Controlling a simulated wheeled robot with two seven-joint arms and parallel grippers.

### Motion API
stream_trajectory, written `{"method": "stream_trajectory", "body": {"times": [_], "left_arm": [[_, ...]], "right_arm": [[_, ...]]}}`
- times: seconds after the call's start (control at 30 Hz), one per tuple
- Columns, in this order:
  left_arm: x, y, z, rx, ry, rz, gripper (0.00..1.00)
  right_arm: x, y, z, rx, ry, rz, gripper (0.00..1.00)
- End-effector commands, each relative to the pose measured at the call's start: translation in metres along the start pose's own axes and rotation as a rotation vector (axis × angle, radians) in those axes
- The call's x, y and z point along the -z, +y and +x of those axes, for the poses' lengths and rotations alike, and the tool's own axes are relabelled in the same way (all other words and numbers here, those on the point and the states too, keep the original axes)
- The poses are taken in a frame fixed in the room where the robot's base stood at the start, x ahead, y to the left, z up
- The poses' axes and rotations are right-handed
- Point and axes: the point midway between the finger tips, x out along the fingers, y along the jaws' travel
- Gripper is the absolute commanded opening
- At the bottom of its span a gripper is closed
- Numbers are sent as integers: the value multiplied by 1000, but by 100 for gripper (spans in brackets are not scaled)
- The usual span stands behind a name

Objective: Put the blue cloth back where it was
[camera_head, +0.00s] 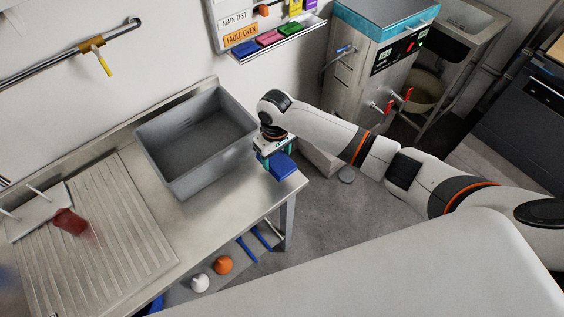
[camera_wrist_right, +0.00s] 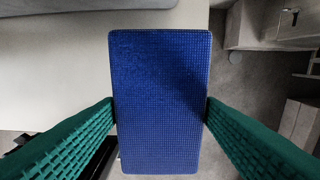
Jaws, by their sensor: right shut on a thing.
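The blue cloth (camera_head: 283,165) is a small flat rectangular pad near the right end of the steel counter (camera_head: 237,190). My right gripper (camera_head: 268,158) is shut on it from above. In the right wrist view the cloth (camera_wrist_right: 160,100) lies between the two green fingers (camera_wrist_right: 160,112), which touch its long sides. Part of the cloth extends past the counter's edge in that view. I cannot tell whether the cloth touches the counter or is held just above it. My left gripper is not seen.
A grey basin (camera_head: 197,140) stands on the counter just left of my right gripper. A red cup-like object (camera_head: 70,221) is on the ribbed drainer at left. Orange (camera_head: 223,265) and white (camera_head: 200,283) items are below the counter. A steel bath unit (camera_head: 375,60) stands at the back right.

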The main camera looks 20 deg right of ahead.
Motion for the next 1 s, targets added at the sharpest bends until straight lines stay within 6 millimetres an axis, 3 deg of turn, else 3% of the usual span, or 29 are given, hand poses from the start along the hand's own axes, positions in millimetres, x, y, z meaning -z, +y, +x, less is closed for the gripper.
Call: {"method": "stream_trajectory", "body": {"times": [0.4,0.8,0.83,0.93,1.0], "left_arm": [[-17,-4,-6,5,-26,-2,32],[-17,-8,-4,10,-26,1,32],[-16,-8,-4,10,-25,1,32],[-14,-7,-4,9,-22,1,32],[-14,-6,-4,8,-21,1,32]], "right_arm": [[0,-1,49,1,0,2,43],[0,-1,56,1,0,2,43],[0,-1,57,1,0,2,63],[0,-1,56,1,-1,2,79],[0,-1,56,1,-1,2,83]]}}
